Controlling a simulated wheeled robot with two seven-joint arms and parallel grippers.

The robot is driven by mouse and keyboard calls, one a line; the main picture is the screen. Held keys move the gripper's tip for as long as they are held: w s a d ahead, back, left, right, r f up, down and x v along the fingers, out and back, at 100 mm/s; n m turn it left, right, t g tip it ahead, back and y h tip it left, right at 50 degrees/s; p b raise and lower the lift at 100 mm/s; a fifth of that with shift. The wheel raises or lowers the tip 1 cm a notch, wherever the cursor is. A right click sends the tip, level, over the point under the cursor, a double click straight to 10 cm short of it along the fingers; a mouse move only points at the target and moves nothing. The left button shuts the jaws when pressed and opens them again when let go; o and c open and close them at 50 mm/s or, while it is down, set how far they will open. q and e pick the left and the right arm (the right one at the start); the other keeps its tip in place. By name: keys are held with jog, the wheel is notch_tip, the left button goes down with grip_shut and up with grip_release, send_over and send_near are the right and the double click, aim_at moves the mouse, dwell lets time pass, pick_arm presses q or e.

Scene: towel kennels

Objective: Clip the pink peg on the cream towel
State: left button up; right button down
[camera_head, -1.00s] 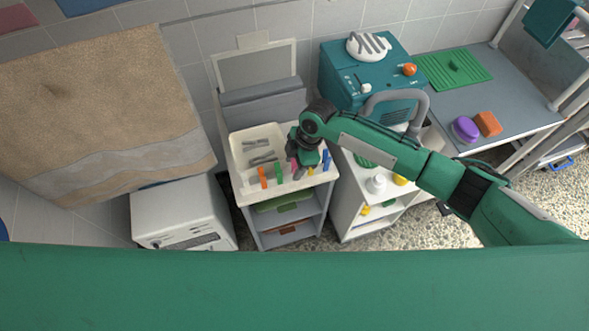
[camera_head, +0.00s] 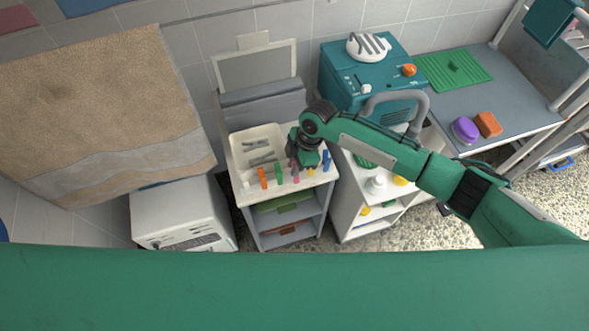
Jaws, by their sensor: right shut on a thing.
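The cream towel (camera_head: 95,95), tan-looking with a paler band near its lower edge, hangs at the left of the head view. My right gripper (camera_head: 294,168) points down over the front of the white cart top and is shut on the pink peg (camera_head: 296,178). The peg is upright among other pegs, its upper part hidden by the fingers. I cannot tell whether its foot touches the cart top. The towel is well to the left of this gripper. My left gripper is not in view.
An orange peg (camera_head: 263,178), a green peg (camera_head: 279,174), a yellow peg (camera_head: 311,171) and a blue peg (camera_head: 326,161) stand close by. A cream tray (camera_head: 240,152) with grey items lies behind. A white machine (camera_head: 182,215) stands below the towel; a teal machine (camera_head: 345,85) is behind right.

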jog(key=shift+r, duration=0.15)
dwell(0.3)
notch_tip(320, 180, up, 7)
jog(key=p, duration=0.6)
jog(key=shift+p, duration=0.3)
jog(key=shift+r, duration=0.1)
